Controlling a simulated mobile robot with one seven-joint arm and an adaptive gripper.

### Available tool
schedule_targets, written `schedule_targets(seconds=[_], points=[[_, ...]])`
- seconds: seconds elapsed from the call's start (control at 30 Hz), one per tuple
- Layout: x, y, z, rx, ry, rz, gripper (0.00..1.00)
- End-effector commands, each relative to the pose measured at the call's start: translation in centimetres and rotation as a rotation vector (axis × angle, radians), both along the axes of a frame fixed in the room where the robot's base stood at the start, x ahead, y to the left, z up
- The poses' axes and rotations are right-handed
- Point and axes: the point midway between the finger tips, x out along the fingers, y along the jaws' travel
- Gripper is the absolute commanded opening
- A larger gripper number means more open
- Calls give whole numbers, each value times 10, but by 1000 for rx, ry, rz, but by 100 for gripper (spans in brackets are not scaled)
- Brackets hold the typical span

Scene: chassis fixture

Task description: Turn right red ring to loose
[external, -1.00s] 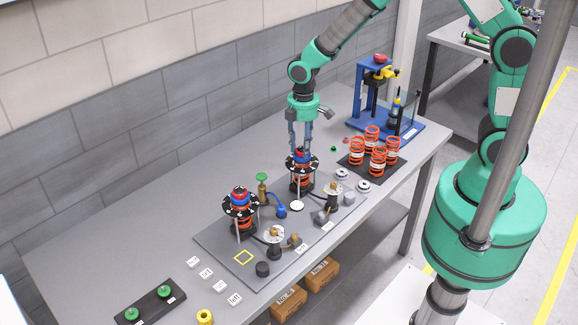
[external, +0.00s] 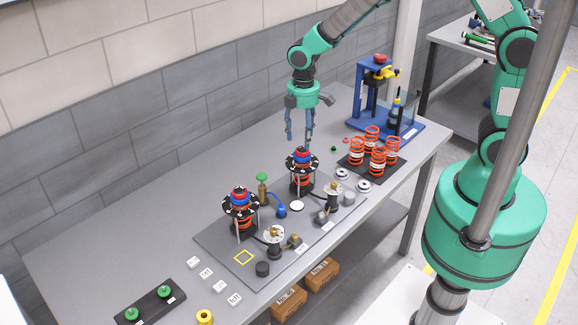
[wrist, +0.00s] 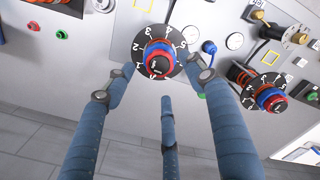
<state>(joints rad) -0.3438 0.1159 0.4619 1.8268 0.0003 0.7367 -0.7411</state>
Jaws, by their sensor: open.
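The right fixture carries a stack of red and blue rings on a black numbered dial (external: 301,165). Its red ring (external: 302,157) sits in the stack above the dial; in the wrist view this ring (wrist: 158,53) is at upper centre. My gripper (external: 300,139) is open and empty, pointing down, just above the stack and apart from it. In the wrist view its fingers (wrist: 166,84) are spread, with two either side of the dial and a third below. The left fixture (external: 241,203) has a similar ring stack and dial, also visible at right in the wrist view (wrist: 268,92).
Orange springs (external: 378,160) stand on a dark mat to the right. A blue press stand (external: 376,125) is behind them. A green-topped valve (external: 262,188) and gauges stand between and before the fixtures. The table's back left is clear.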

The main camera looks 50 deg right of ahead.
Motion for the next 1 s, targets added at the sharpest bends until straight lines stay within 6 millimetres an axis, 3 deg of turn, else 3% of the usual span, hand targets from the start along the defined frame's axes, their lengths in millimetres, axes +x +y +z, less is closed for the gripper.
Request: schedule_targets(seconds=[0.2,0.43,1.0], points=[[1,0,38,1,-4,0,55],[1,0,66,2,-3,0,55],[1,0,75,1,-3,0,55]])
